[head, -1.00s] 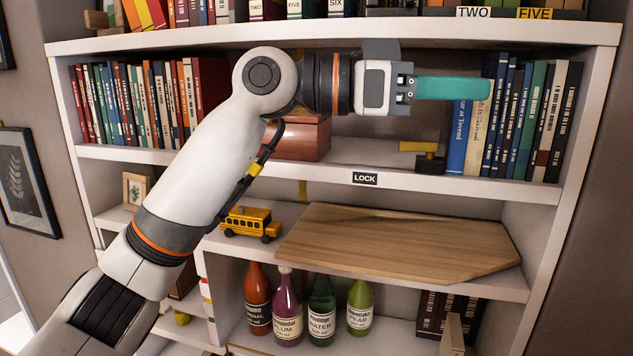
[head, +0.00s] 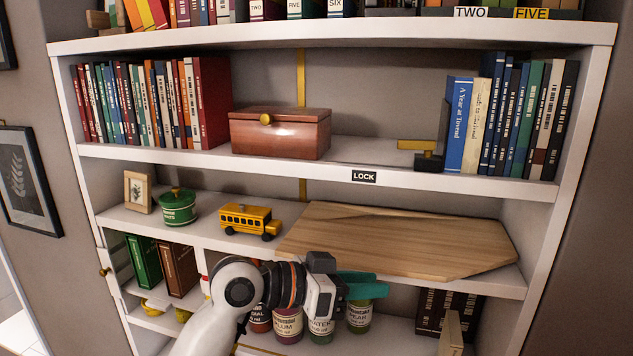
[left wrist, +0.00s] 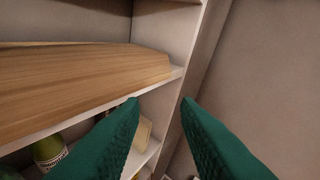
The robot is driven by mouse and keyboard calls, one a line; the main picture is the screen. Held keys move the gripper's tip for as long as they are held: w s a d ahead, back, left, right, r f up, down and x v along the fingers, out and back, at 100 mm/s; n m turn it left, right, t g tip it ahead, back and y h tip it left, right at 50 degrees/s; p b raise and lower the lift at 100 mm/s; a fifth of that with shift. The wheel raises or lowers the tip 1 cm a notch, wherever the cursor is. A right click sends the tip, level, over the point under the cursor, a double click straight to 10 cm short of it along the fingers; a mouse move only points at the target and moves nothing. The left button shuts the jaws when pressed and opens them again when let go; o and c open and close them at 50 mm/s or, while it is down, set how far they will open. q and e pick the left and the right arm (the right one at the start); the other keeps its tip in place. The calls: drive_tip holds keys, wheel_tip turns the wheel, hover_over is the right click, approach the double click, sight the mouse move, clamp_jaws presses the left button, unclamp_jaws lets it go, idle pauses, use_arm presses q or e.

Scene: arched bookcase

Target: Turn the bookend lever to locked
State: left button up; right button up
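The bookend lever (head: 417,145) is a yellow bar on a dark base (head: 430,161), on the shelf at the left end of the right-hand books. Its bar points left, level with the shelf. A black LOCK label (head: 364,177) is on the shelf edge below and left of it. My left gripper (head: 378,286) is well below the lever, in front of the bottles and under the wooden board. In the left wrist view its green fingers (left wrist: 162,101) are apart with nothing between them. The lever is not in that view. My right gripper is not in view.
A wooden board (head: 400,240) lies on the middle shelf and reaches its front edge. A brown box (head: 280,134) stands left of the lever, with clear shelf between. Blue and cream books (head: 470,125) stand right of it. Several bottles (head: 288,324) stand behind my left arm.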

use_arm(q)
drive_tip(key=s+a+f+n+t+y, duration=0.1)
drive_tip(key=s+a+f+n+y, duration=0.1)
drive_tip(key=a+f, duration=0.35)
drive_tip(key=s+a+f+n+y, duration=0.2)
drive_tip(key=s+f, duration=0.1)
drive_tip(key=f, duration=0.6)
drive_tip(key=s+a+f+n+t+y, duration=0.1)
drive_tip(key=s+a+f+n+y, duration=0.1)
drive_tip(key=a+f, duration=0.35)
drive_tip(key=s+a+f+n+g+y, duration=0.15)
drive_tip(key=s+a+f+y, duration=0.25)
drive_tip(key=s+a+f, duration=0.5)
drive_tip(key=s+a+f+n+g+y, duration=0.1)
drive_tip(key=s+a+f+n+y, duration=0.35)
drive_tip(key=s, duration=0.65)
wheel_tip(320, 180, down, 27)
drive_tip(key=a+m+g+b, duration=0.1)
drive_tip(key=m+b, duration=0.1)
drive_tip(key=b, duration=0.1)
drive_tip(key=s+a+f+g+b, duration=0.1)
drive_tip(key=s+a+f+b, duration=0.2)
drive_tip(key=s+f, duration=1.4)
wheel_tip(320, 180, down, 4)
drive_tip(key=shift+a+f+g, duration=0.1)
drive_tip(key=shift+a+g, duration=0.05)
drive_tip(key=shift+g, duration=0.2)
